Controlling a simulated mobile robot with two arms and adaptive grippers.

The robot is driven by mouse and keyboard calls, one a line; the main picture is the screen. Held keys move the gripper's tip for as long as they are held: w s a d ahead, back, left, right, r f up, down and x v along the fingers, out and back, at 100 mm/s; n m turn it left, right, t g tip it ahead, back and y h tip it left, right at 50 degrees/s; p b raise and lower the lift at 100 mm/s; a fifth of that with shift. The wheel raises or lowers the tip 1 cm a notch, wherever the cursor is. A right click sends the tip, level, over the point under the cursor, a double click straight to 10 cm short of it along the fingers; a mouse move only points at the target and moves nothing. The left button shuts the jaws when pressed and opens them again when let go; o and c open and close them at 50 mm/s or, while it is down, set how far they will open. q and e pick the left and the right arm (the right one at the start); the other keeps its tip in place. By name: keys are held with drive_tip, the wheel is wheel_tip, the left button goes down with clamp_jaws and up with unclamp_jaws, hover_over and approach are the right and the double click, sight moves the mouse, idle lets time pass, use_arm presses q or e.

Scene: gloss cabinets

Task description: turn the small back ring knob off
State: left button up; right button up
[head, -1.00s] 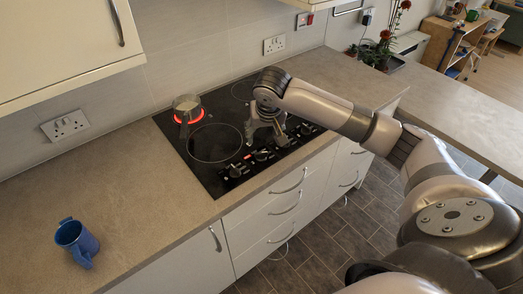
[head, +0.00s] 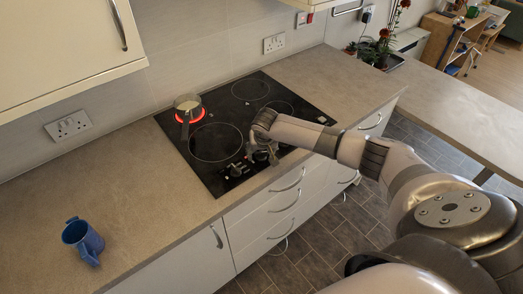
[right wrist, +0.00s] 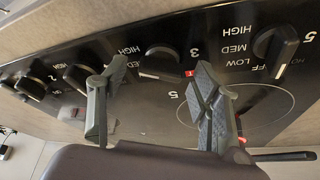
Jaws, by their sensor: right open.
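The black hob (head: 205,175) has a small back ring (head: 199,114) glowing red, with a small pot (head: 187,106) on it. Knobs line the hob's front edge; one dark knob (head: 234,170) shows left of my right gripper (head: 262,153), which hides others. In the right wrist view, my right gripper (right wrist: 160,78) is open. A round knob (right wrist: 161,54) shows between and beyond its fingertips, apart from them, with a small red mark beside it. Another knob (right wrist: 275,43) is at the right, its white pointer towards OFF. I cannot tell which knob serves the glowing ring. My left gripper is out of view.
More knobs (right wrist: 84,76) sit left of the fingers in the wrist view. Drawers (head: 270,215) are below the hob. An upper cabinet (head: 65,45) hangs at upper left. The worktop left of the hob is mostly clear.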

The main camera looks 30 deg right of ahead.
drive_tip(key=shift+c, duration=0.4)
drive_tip(key=c, duration=1.1)
